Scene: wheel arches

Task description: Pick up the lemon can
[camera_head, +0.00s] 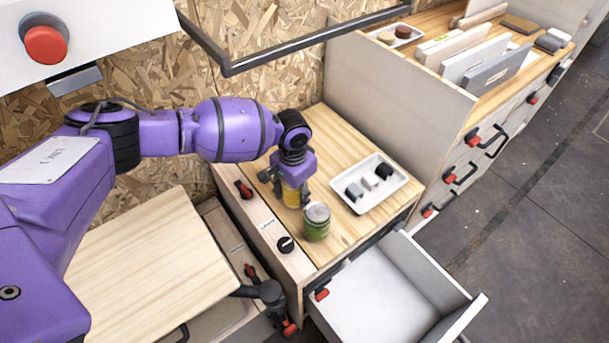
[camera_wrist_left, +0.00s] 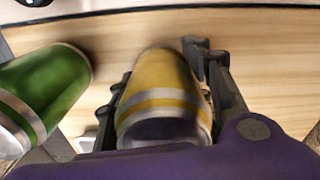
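The lemon can, yellow with silver bands (camera_head: 291,196), stands on the wooden counter top, partly hidden under my left gripper. It also fills the middle of the left wrist view (camera_wrist_left: 163,88). My left gripper (camera_head: 288,190) reaches down over it, with one finger on each side of the can (camera_wrist_left: 160,70). The fingers are very close to its sides; whether they press on it cannot be made out. My right gripper is not in view.
A green can (camera_head: 316,224) stands close beside the lemon can, nearer the counter's front. A white tray (camera_head: 392,195) with several small items lies to the right. An open white drawer (camera_head: 375,290) juts out in front. A dark rail (camera_head: 310,36) crosses above.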

